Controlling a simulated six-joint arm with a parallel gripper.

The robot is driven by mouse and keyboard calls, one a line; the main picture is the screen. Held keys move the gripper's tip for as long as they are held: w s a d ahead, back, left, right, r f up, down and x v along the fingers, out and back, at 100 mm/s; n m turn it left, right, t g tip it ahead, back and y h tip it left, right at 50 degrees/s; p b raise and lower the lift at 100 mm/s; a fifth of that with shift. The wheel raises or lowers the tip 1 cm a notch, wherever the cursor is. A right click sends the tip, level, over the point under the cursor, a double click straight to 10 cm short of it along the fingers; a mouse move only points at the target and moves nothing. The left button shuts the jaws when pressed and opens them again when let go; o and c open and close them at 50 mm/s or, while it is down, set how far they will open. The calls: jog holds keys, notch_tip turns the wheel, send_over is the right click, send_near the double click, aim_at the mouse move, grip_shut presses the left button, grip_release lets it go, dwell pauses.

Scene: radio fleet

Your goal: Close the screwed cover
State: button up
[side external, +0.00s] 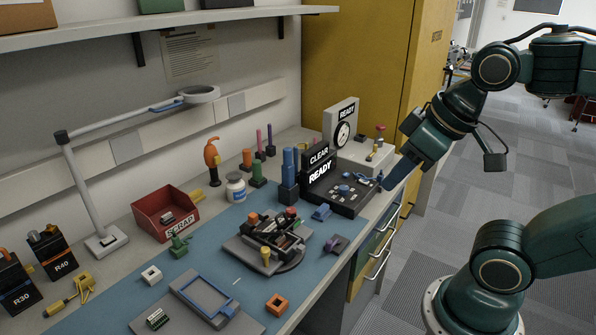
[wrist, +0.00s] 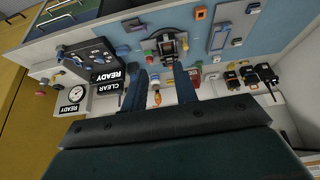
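My gripper (wrist: 162,80) is open and empty in the wrist view, with its two blue fingers apart. In the side view my gripper (side external: 392,178) is at the right, high by the bench edge, well away from the work fixture. A grey plate with a blue frame (side external: 185,291) lies on the mat in front.
A black console with READY and CLEAR signs (side external: 345,195) and a gauge box (side external: 341,122) stand beneath my gripper's side. A shelf (side external: 150,32) overhangs the back.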

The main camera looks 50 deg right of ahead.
jog(key=w+r+n+g, duration=0.2)
jog(key=w+r+n, duration=0.15)
jog(key=w, duration=0.35)
jog(key=n+g, duration=0.4)
jog(key=n, duration=0.5)
send_over(280, 214)
jog(key=s, duration=0.3)
jog(key=f, duration=0.2)
jog(key=w+f+n+g, duration=0.3)
jog(key=w+f+n, duration=0.2)
jog(key=w, duration=0.2)
jog(key=shift+w+f, duration=0.3)
jog(key=shift+w, duration=0.1)
jog(key=shift+f+n, duration=0.1)
jog(key=shift+n, duration=0.15)
jog(key=shift+x, duration=6.8)
grip_shut()
